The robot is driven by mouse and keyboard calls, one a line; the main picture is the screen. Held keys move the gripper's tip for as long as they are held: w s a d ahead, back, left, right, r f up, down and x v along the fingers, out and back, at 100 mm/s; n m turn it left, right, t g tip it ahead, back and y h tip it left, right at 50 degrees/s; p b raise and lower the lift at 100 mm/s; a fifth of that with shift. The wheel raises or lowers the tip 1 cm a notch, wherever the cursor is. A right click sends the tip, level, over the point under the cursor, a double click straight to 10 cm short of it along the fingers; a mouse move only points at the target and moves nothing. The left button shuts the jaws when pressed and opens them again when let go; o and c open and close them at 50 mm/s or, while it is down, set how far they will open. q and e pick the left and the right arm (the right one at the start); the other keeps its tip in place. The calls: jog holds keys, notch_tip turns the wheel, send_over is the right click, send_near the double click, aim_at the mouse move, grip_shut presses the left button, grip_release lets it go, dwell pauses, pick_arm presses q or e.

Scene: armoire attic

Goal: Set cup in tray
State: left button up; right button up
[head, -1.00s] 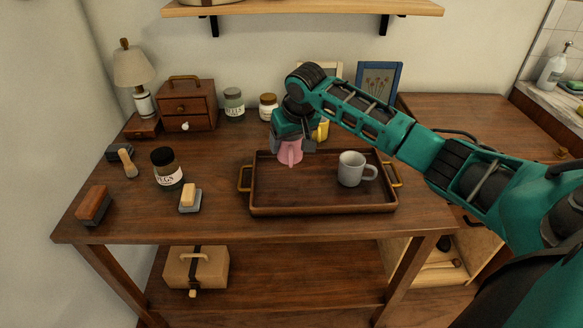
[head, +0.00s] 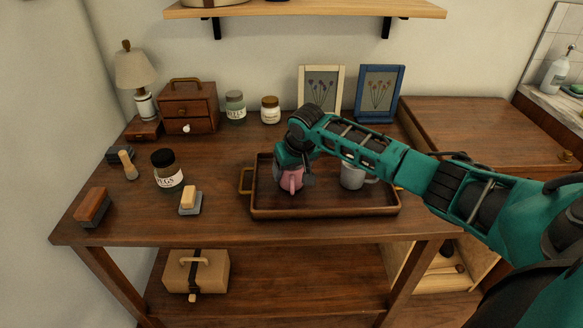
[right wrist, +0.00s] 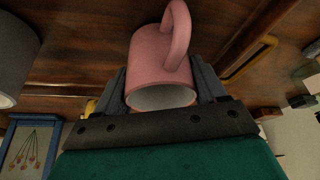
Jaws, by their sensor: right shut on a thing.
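A pink cup (head: 291,181) is in the jaws of my right gripper (head: 294,178), over the left half of the dark wooden tray (head: 325,211). In the right wrist view the pink cup (right wrist: 162,62) sits between the two fingers, its handle pointing away from the gripper. I cannot tell whether its base touches the tray floor. A grey mug (head: 352,177) stands in the right half of the tray, partly hidden by my right arm. My left gripper is not in view.
The tray has brass handles, one at its left end (head: 244,181). Left of it are a peg jar (head: 167,170) and small brushes and blocks. A drawer box (head: 188,106), lamp (head: 135,75), jars and two picture frames (head: 378,92) stand behind. The tabletop's front strip is clear.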

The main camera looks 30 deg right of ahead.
jog(key=o, duration=1.1)
jog(key=shift+o, duration=0.2)
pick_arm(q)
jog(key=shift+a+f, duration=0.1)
pick_arm(e)
jog(key=shift+s+r, duration=0.1)
jog(key=shift+r, duration=0.4)
pick_arm(q)
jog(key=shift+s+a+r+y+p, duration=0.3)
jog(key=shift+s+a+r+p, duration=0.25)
jog(key=shift+p, duration=0.7)
pick_arm(e)
jog(key=v, duration=1.1)
jog(key=shift+r, duration=0.15)
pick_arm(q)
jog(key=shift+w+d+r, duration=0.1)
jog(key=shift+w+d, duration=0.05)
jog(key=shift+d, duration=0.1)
